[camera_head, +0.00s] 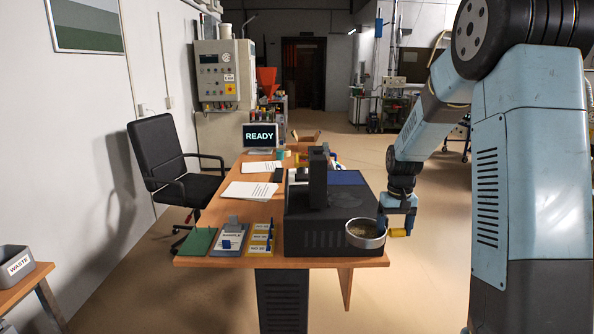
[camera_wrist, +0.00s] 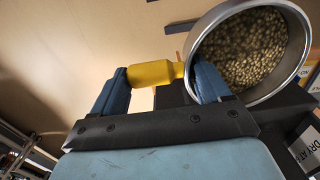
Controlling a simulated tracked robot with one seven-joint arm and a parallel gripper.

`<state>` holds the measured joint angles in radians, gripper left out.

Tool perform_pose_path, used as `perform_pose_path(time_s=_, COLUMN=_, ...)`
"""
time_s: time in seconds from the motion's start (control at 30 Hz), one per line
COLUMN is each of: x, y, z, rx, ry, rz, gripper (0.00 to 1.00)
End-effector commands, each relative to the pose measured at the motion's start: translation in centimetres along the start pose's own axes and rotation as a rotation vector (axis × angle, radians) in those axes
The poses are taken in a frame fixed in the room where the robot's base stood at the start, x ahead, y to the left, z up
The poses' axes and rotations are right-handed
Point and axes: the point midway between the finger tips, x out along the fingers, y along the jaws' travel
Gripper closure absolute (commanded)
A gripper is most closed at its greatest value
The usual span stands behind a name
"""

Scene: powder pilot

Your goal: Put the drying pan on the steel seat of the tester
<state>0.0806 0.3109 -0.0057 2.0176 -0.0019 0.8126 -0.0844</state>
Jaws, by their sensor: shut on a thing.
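The drying pan (camera_head: 366,232) is a round steel pan with a yellow handle, at the front right corner of the black tester (camera_head: 325,234). In the wrist view the pan (camera_wrist: 296,88) holds many small beige grains. My gripper (camera_head: 397,222) is to the right of the pan. In the wrist view my gripper (camera_wrist: 158,78) has its blue fingers shut on the yellow handle (camera_wrist: 152,73). The tester has a dark upright part (camera_head: 318,178) on top. I cannot make out the steel seat clearly.
The wooden table (camera_head: 222,260) carries a green mat (camera_head: 198,241), a sample board (camera_head: 233,238), yellow-labelled cards (camera_head: 261,238), papers (camera_head: 250,190) and a screen reading READY (camera_head: 259,136). A black chair (camera_head: 160,160) stands at the left. A waste bin (camera_head: 18,268) is at far left.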

Motion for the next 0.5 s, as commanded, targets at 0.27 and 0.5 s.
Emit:
perform_pose_path(time_s=0.27, x=9.2, y=-1.8, z=-1.7, rx=-0.002, ry=-0.007, rz=0.000, gripper=0.71)
perform_pose_path(time_s=0.5, x=16.7, y=-3.4, z=-2.1, rx=-0.001, ry=-0.006, rz=-0.001, gripper=0.71)
